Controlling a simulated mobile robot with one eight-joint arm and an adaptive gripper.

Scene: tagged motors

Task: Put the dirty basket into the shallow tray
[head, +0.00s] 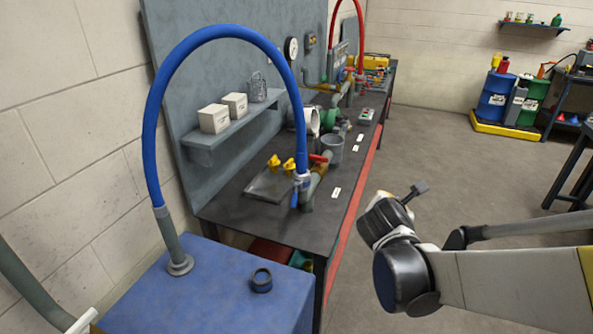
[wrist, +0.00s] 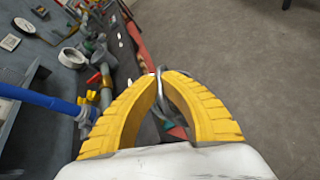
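The shallow grey tray (head: 262,190) lies on the near end of the dark bench, with yellow valve handles (head: 288,164) at its far side. My gripper (wrist: 166,78) has its yellow fingers closed around a grey metal loop (wrist: 172,98). The loop looks like a basket's wire handle, but the rest of the piece is hidden, so I cannot confirm it is the dirty basket. In the head view, my gripper (head: 384,200) is in the air right of the bench, its fingertips mostly hidden. A grey wire basket (head: 257,88) stands on the wall shelf.
A blue hose (head: 150,120) arches from the blue box (head: 215,290) to the pipework beside the tray. A dark open ring (head: 261,281) is on the box. White boxes (head: 214,119) share the shelf. A grey bucket (head: 332,149) stands farther along the bench.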

